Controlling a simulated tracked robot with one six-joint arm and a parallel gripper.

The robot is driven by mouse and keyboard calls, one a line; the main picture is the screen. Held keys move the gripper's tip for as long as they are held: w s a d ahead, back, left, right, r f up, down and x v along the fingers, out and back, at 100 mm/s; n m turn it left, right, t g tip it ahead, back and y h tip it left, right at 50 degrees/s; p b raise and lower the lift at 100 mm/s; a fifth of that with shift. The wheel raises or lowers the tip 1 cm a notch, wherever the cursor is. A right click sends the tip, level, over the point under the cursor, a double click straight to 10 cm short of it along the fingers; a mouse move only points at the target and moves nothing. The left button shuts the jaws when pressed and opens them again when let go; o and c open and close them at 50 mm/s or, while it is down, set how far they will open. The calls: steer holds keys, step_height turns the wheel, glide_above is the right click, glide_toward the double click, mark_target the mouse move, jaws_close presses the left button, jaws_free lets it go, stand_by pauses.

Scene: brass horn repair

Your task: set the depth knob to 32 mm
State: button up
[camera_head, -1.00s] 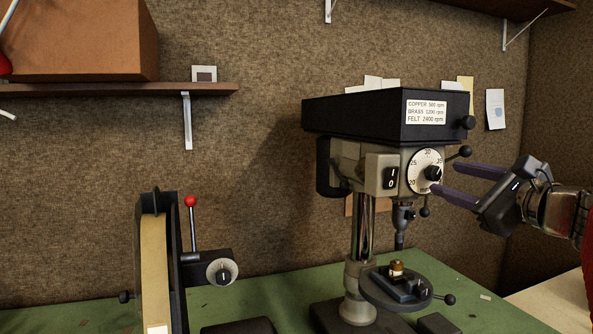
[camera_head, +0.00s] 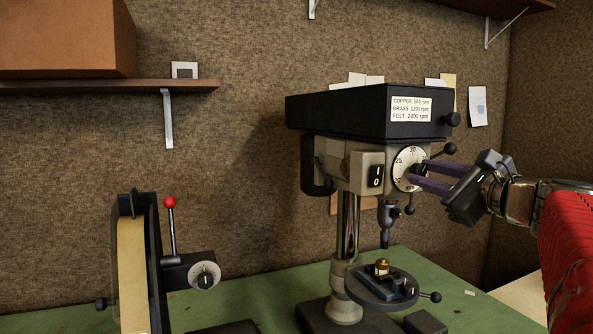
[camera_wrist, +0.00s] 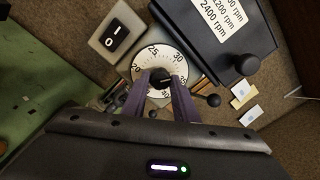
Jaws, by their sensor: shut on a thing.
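The depth knob is a small black knob (camera_wrist: 160,77) at the centre of a white round dial (camera_head: 407,158) on the front of the drill press (camera_head: 345,160). The dial also shows in the wrist view (camera_wrist: 150,58), with 20, 25 and 30 legible on it. I cannot read the exact setting. My gripper (camera_head: 419,175) reaches in from the right, and its two purple fingers are shut on the knob. In the wrist view the fingers (camera_wrist: 160,88) lie on either side of the knob, and the fingertips partly cover the dial's lower part.
A black-and-white rocker switch (camera_head: 376,176) is left of the dial. Black ball-ended handles (camera_head: 450,149) stick out close to my fingers. A small brass part (camera_head: 382,267) sits on the press table below. A belt machine with a red-knobbed lever (camera_head: 170,203) stands at left.

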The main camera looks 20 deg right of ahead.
steer(key=c, duration=0.4)
steer(key=shift+f+n, duration=0.1)
steer(key=shift+n, duration=0.6)
steer(key=o, duration=1)
steer(key=shift+o, duration=0.2)
